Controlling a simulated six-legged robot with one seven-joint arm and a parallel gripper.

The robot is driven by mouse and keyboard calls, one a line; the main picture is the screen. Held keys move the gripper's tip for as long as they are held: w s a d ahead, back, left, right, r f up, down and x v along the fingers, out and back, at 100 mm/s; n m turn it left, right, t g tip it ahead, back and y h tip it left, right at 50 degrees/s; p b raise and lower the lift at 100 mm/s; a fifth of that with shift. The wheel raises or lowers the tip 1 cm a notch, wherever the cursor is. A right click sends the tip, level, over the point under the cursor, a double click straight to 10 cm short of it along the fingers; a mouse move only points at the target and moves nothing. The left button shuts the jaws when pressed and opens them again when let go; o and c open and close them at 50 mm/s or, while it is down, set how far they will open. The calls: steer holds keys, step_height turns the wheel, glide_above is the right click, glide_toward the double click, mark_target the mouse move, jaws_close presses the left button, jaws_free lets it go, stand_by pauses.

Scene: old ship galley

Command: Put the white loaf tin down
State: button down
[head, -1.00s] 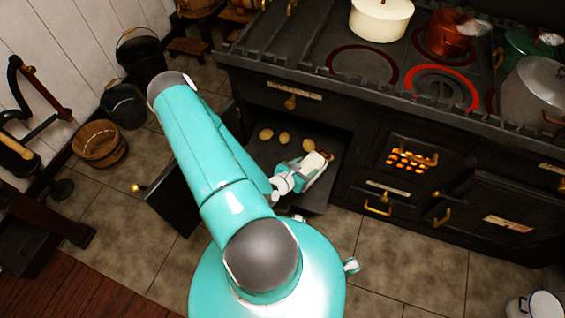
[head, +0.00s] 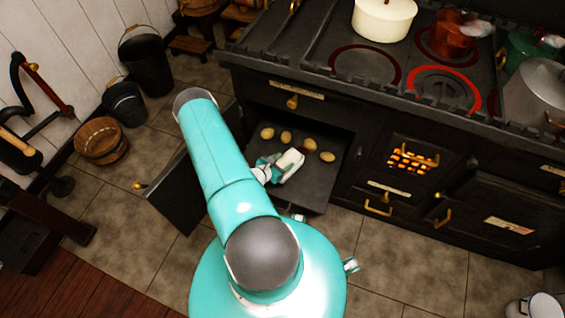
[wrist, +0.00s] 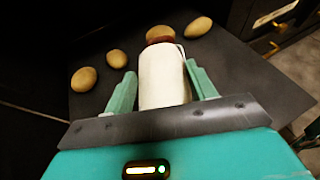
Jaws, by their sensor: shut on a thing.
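The white loaf tin (head: 290,161) is in my gripper, over the dark shelf (head: 318,186) of the open oven compartment. In the wrist view the tin (wrist: 162,82) lies between the two green fingers of my gripper (wrist: 163,88), which close on its sides. A reddish-brown part shows at its far end; I cannot tell what it is. Whether the tin's underside touches the shelf is hidden.
Several roundish tan lumps, such as this one (head: 267,133), lie on the shelf behind and beside the tin. The open oven door (head: 180,197) stands at left. A glowing grate (head: 413,160) is at right. Bare shelf shows right of the tin.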

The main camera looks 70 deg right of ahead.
steer(key=shift+f, duration=0.3)
steer(key=shift+c, duration=2.4)
jaws_free()
steer(key=shift+f, duration=0.1)
steer(key=v, duration=1.2)
steer(key=shift+w, duration=0.15)
